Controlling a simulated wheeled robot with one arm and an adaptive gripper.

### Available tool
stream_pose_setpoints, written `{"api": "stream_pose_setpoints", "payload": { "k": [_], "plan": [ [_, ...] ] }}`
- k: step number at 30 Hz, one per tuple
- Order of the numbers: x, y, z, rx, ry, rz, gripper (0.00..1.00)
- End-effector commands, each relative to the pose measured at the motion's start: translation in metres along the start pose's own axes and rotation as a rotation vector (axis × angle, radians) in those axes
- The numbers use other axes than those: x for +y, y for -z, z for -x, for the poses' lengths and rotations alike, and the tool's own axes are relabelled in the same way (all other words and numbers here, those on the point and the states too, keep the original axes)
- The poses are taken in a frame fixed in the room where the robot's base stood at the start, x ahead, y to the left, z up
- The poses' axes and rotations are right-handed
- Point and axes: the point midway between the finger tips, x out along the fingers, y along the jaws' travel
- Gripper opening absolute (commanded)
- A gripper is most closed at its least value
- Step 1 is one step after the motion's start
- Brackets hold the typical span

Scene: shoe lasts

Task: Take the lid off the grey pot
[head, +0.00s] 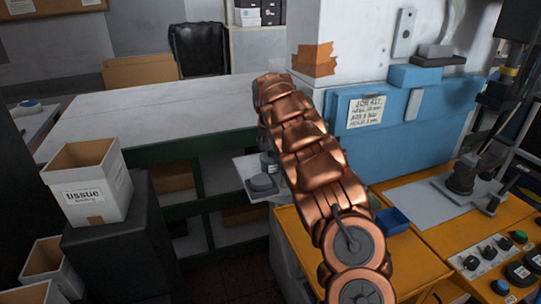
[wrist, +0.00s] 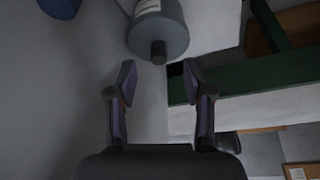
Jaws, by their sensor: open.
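A grey round pot (wrist: 160,30) with a pale label shows at the top of the wrist view. A short dark knob (wrist: 158,52) sticks out from its end toward my gripper. I cannot make out the seam between lid and pot. My gripper (wrist: 158,76) is open and empty, its two dark fingers apart, with the knob a little beyond and between the fingertips, not touching. My gripper is hidden there behind the arm.
A long pale table (head: 160,110) on a green frame stands behind. A blue panel (head: 405,135) and an orange bench (head: 430,215) with controls lie to the right. A blue thing (wrist: 60,6) is near the pot.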

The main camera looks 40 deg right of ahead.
Motion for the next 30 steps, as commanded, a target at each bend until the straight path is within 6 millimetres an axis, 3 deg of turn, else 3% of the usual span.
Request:
{"api": "stream_pose_setpoints", "payload": {
  "k": [12,23,30],
  "plan": [
    [0.003,0.004,-0.038,0.000,0.001,-0.001,0.51],
    [0.002,0.004,-0.045,0.001,0.001,-0.001,0.51],
    [0.002,0.004,-0.045,0.000,0.001,-0.001,0.29]
  ]
}}
